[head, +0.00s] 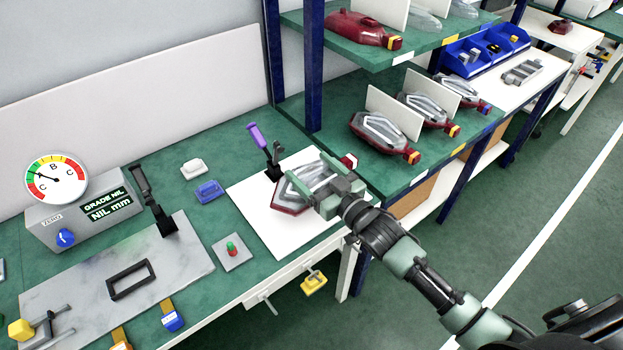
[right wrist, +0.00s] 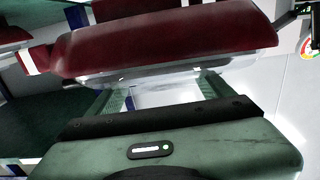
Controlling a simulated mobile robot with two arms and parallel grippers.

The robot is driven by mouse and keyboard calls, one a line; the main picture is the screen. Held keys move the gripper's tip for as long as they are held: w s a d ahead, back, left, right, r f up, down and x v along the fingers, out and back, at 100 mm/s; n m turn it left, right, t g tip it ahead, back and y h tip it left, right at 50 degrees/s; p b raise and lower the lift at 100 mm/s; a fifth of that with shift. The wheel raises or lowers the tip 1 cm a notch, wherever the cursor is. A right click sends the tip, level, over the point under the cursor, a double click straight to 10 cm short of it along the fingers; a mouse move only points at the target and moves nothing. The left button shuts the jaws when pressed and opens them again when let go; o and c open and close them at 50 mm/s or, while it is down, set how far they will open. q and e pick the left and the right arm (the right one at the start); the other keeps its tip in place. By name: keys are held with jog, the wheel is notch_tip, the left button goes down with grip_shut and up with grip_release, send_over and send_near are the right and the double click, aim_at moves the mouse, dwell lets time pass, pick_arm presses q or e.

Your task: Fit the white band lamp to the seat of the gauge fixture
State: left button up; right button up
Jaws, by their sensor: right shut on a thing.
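The white band lamp (head: 291,208) has a dark red body, a clear grey lens and a white band at its connector end. My right gripper (head: 325,181) is shut on it, over the white mat (head: 262,222); I cannot tell whether it touches the mat. In the right wrist view the red lamp body (right wrist: 165,45) spans the top, at the fingertips. The gauge fixture is a grey plate (head: 80,292) with a black rectangular frame seat (head: 131,280), which looks empty, and a dial gauge (head: 56,180) behind. My left gripper is not in view.
A purple-handled clamp (head: 263,145) stands at the mat's back edge. A black-handled clamp (head: 155,205) stands on the fixture plate. A button box (head: 233,251) and small white (head: 193,168) and blue (head: 208,192) blocks lie between. Shelves at right hold other lamps (head: 380,133).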

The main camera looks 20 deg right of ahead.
notch_tip(320, 180, up, 16)
dwell(0.7)
